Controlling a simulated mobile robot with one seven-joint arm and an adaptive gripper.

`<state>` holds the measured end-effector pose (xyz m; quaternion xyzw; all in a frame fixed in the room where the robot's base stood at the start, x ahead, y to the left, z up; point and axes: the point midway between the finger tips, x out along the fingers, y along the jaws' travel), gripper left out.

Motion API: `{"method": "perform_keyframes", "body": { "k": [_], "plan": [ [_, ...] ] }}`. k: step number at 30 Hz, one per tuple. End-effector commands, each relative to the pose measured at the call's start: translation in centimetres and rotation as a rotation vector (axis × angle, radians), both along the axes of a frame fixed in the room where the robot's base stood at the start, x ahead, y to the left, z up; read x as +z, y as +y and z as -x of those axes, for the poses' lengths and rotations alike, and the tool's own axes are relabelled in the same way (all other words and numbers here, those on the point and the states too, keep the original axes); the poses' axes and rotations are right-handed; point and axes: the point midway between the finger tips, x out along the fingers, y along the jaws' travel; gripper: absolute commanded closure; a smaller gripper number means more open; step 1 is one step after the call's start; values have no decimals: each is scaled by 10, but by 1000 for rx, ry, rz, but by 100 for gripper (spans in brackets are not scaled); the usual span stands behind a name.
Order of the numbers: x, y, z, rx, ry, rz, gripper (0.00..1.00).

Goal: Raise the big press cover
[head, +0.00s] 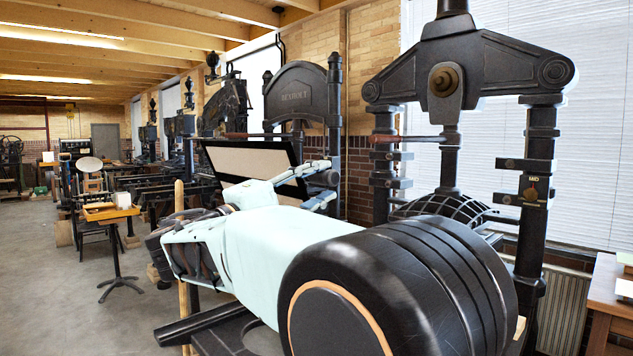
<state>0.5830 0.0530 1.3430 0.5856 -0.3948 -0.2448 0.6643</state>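The press cover, a cream panel in a black frame (245,160), stands tilted up left of the big black press (463,75). My pale blue and black arm crosses the foreground and hides the cover's lower part and much of the press bed. My gripper (329,182) is at the cover's lower right. Its two fingers are spread apart, one above the other, with nothing visibly held between them. The fingers overlap the cover's right edge in the picture; I cannot tell whether they touch it.
Another black press with an arched top (297,92) stands behind the cover. A wooden table (606,300) is at the right edge. A small stand with a wooden tray (110,211) is at the left. Grey floor (45,290) is clear at the lower left.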

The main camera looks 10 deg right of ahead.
Motion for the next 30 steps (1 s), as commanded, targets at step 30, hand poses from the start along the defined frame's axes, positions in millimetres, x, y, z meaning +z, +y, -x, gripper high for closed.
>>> {"method": "perform_keyframes", "body": {
  "k": [30],
  "plan": [
    [-27, 94, 68, 2, -3, -1, 65]
  ]
}}
